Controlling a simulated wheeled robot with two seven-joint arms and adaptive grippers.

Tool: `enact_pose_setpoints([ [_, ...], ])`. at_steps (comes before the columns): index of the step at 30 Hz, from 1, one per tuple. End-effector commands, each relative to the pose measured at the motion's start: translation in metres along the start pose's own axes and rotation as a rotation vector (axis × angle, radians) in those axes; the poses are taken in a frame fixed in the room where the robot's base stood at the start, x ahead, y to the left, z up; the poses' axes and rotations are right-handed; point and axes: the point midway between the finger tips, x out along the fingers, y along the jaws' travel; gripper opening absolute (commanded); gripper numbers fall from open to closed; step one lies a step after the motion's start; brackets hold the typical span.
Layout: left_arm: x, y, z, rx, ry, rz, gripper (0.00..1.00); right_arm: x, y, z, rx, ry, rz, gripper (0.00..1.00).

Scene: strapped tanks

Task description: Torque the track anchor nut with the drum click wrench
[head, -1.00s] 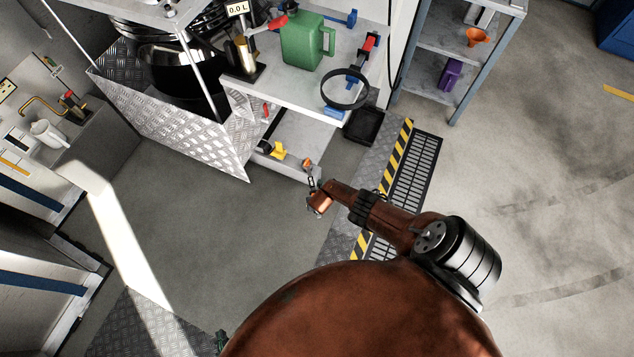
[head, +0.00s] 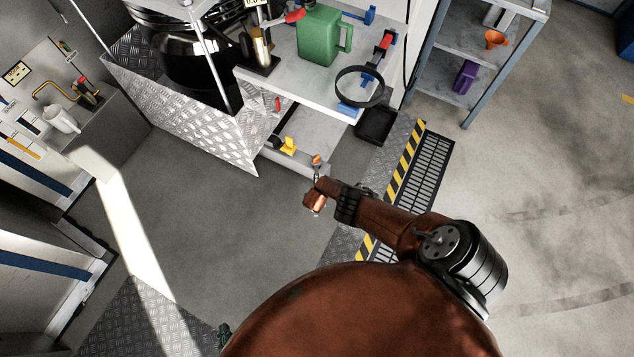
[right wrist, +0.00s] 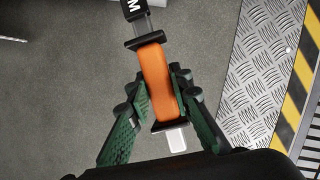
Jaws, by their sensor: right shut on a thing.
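The drum click wrench (right wrist: 158,82) has an orange grip, black collars, a bare metal end and a black tag with a partly visible label ending in M. My right gripper (right wrist: 161,92) is shut on the orange grip, one green finger on each side. In the head view the wrench's orange part (head: 316,160) shows small beyond my right arm's end, near the low shelf; the right fingers are hard to make out there. My left gripper (head: 223,336) shows only as a small green piece at the bottom edge, mostly hidden by my body. I cannot make out the track anchor nut.
A bench (head: 300,82) holds a green jug (head: 318,38) and a black ring (head: 359,87). Below it is a low shelf (head: 310,128) with a yellow item (head: 288,144). A striped grating (head: 420,175) lies to the right. Open floor (head: 190,220) lies to the left.

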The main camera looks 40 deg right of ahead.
Motion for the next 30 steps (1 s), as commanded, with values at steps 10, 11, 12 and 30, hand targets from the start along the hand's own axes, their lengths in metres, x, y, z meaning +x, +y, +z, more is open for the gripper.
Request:
enact_pose_setpoints([
  [10,0.003,-0.001,0.006,-0.001,-0.006,0.0,0.0,-0.001,0.015,0.001,0.046,0.0,-0.009,0.0],
  [11,0.003,-0.001,0.005,-0.001,-0.005,0.0,0.0,-0.001,0.015,0.001,0.046,0.0,-0.008,0.0],
  [12,0.002,0.0,0.005,-0.001,-0.005,0.0,0.0,-0.002,0.015,0.002,0.046,-0.001,-0.008,0.0],
  [30,-0.009,0.002,-0.019,0.004,0.017,0.0,0.0,-0.027,0.016,0.012,0.046,-0.001,-0.006,0.0],
])
